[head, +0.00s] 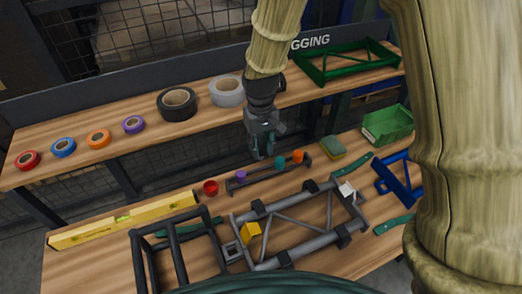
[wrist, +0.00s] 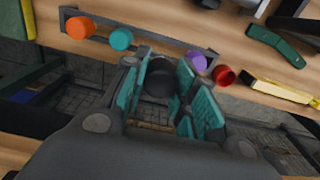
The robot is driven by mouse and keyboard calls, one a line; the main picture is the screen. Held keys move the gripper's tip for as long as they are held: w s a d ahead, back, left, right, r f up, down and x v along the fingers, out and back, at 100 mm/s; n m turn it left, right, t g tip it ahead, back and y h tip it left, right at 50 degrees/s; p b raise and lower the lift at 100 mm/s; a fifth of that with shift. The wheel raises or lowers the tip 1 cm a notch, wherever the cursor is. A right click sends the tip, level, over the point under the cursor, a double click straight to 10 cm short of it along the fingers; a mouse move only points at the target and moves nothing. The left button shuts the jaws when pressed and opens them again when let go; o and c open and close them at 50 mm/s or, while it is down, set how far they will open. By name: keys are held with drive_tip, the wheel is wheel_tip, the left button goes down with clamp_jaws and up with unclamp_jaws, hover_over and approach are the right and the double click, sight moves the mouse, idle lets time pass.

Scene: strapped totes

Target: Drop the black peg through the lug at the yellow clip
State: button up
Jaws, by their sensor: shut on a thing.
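My gripper (head: 263,150) hangs above the back part of the bench, over the peg rack. In the wrist view its teal-padded fingers (wrist: 172,95) are shut on the black peg (wrist: 160,78). Only the peg's dark round head shows clearly; its shaft is hidden. The yellow clip (head: 250,232) sits on the left end of the grey tube frame (head: 298,243). A small square grey lug (head: 232,253) stands beside the clip, at the frame's left end. My gripper is well behind and above both. Clip and lug are not in the wrist view.
The rack (head: 262,178) holds orange (head: 298,156), teal (head: 280,162) and purple (head: 241,174) pegs; a red piece (head: 211,187) is at its left. A white clip (head: 346,190), a yellow level (head: 125,220), a dark frame (head: 170,250) and a green bin (head: 388,125) surround the grey frame.

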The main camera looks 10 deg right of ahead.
sight(261, 144)
drive_tip(key=shift+r+p, duration=2.05)
drive_tip(key=shift+r, duration=0.45)
drive_tip(key=shift+f, duration=0.15)
